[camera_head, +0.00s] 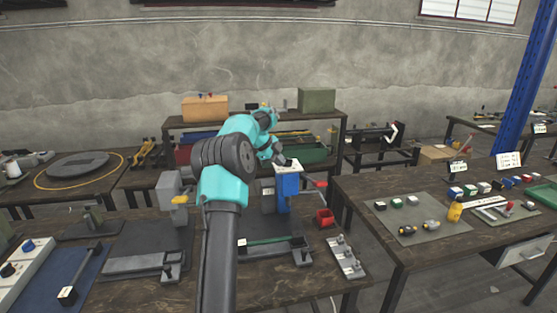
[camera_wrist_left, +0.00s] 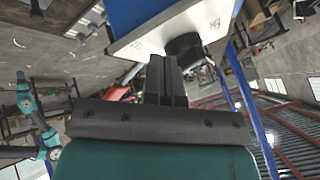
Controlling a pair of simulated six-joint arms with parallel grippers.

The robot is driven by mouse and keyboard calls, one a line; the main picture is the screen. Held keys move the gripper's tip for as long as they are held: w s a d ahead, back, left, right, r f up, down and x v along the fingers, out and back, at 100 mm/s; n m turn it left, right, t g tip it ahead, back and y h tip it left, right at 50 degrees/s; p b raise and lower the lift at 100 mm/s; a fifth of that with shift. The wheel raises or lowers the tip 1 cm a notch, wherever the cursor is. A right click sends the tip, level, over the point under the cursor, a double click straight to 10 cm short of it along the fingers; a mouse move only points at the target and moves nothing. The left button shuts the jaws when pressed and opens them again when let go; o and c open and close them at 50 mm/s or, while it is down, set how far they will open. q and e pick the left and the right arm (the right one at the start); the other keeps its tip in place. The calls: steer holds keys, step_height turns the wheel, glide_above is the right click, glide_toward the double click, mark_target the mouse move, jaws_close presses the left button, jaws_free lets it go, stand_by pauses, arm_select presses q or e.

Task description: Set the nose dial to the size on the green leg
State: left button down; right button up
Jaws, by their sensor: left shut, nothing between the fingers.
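A blue press (camera_head: 288,190) with a white top plate stands on the middle bench in the head view. In the left wrist view its blue body (camera_wrist_left: 133,14) and white face (camera_wrist_left: 150,42) fill the top. A round black dial (camera_wrist_left: 184,46) sits on that face; its setting is not readable. My left gripper (camera_head: 289,162) is at the press's white plate. In the left wrist view its fingers (camera_wrist_left: 165,66) are shut and empty, close beside the dial; contact cannot be told. A green bar (camera_head: 268,240) lies along the press's base; any size marked on it is unreadable.
A grey press (camera_head: 168,187) stands to the left and a red cup (camera_head: 325,217) to the right. A metal plate with small posts (camera_head: 345,256) lies near the bench's right edge. The right table holds a mat (camera_head: 415,217) with small parts.

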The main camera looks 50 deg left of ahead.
arm_select(q)
steer(key=shift+s+r, duration=0.2)
steer(key=shift+s, duration=0.9)
steer(key=v, duration=0.9)
steer(key=shift+s+a+r, duration=0.15)
steer(key=shift+s+r, duration=0.1)
steer(key=shift+r, duration=0.05)
steer(key=c, duration=1.8)
jaws_free()
